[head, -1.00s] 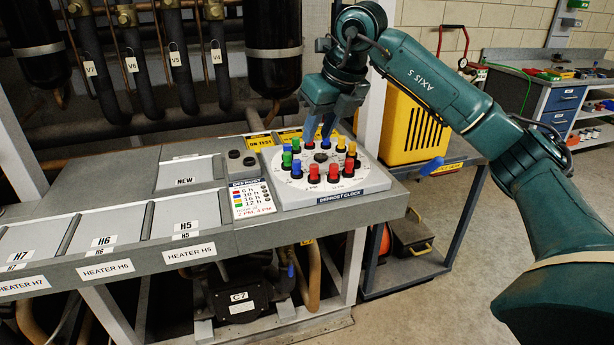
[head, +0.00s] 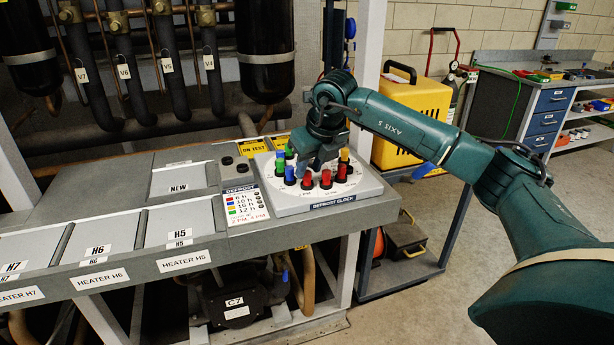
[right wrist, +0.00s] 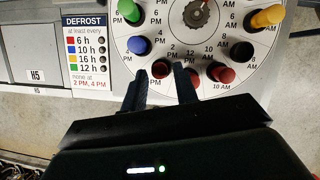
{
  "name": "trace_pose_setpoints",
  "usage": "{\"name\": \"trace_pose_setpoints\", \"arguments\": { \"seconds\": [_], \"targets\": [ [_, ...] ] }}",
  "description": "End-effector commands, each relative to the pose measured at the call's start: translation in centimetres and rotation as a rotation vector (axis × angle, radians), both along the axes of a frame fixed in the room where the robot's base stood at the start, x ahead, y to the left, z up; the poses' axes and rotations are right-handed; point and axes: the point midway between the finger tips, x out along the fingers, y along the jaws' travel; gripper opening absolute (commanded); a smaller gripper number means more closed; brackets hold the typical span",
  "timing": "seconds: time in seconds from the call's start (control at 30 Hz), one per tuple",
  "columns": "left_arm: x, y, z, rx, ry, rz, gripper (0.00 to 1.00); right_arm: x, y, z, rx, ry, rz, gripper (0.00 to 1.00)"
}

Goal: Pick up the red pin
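The white defrost clock dial (head: 345,190) carries a ring of coloured pins. Red pins sit along its front: a left one (head: 307,181), a middle one (head: 326,180) and a right one (head: 342,172). My right gripper (head: 308,170) is low over the front left of the dial, fingers pointing down. In the right wrist view, its open fingers (right wrist: 160,77) lie either side of the left red pin (right wrist: 160,69), with visible gaps. The right finger is close to the middle red pin (right wrist: 194,74), partly covering it. My left gripper is out of view.
A blue pin (head: 290,175) stands just left of the left red pin, with green pins (head: 281,165) behind. The defrost legend (head: 246,204) lies left of the dial.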

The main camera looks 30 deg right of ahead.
Motion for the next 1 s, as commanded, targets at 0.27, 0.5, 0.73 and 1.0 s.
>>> {"name": "trace_pose_setpoints", "arguments": {
  "seconds": [0.27,0.5,0.73,1.0],
  "targets": [
    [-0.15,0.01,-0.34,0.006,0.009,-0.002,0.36,0.5,0.08,-1.26,0.0,0.0,0.002,0.29],
    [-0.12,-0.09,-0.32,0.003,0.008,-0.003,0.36,0.49,0.08,-1.22,0.0,-0.001,0.002,0.18],
    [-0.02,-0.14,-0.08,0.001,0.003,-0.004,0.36,0.48,0.07,-1.2,0.001,-0.001,0.001,0.0],
    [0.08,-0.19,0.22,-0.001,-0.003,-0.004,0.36,0.5,0.07,-1.04,0.001,-0.002,0.001,0.0]
  ]
}}
